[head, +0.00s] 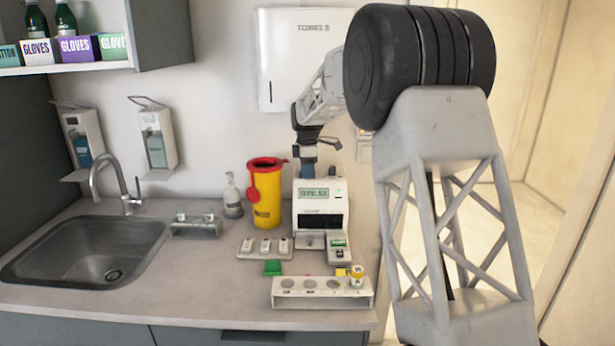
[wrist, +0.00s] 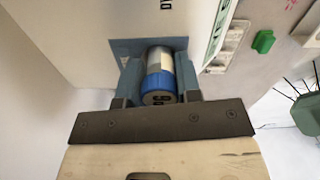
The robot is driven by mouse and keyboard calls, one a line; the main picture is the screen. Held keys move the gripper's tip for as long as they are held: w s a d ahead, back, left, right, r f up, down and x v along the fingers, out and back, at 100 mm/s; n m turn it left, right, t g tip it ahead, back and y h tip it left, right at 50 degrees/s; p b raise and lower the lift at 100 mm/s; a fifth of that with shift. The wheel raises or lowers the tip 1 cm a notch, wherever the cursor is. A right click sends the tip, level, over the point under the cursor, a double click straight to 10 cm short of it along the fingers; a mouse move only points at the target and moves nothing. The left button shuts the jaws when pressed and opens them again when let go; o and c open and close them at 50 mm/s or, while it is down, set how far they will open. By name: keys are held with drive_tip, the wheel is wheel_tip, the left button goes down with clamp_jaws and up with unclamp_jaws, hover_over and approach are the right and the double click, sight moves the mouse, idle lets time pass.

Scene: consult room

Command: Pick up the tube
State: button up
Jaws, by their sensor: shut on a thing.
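My gripper (wrist: 159,78) is shut on a tube (wrist: 158,88) with a blue cap and a pale, silvery body. The cap faces the wrist camera, with a finger on each side. In the head view, my gripper (head: 308,168) is at the top of the white analyser (head: 311,220), pointing down. The tube is hard to make out there. A dark blue-grey patch shows around the tube's far end in the wrist view; I cannot tell whether the tube touches it. Another tube (head: 357,275), yellow-capped, stands in the right end of the white rack (head: 320,299).
A yellow sharps bin (head: 266,208) and a pump bottle (head: 232,196) stand left of the analyser. A small tray (head: 264,249), a green block (head: 272,267) and a clear holder (head: 196,229) are on the counter. The sink (head: 85,250) is at left.

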drive_tip(key=shift+r, duration=0.15)
wheel_tip(320, 180, up, 7)
drive_tip(key=shift+f, duration=0.2)
drive_tip(key=s, duration=1.8)
idle(0.8)
drive_tip(key=s+d+f, duration=0.1)
drive_tip(key=s+f, duration=1.1)
drive_tip(key=s, duration=0.5)
drive_tip(key=shift+f, duration=0.3)
drive_tip(key=shift+f, duration=0.1)
drive_tip(key=shift+f, duration=1.1)
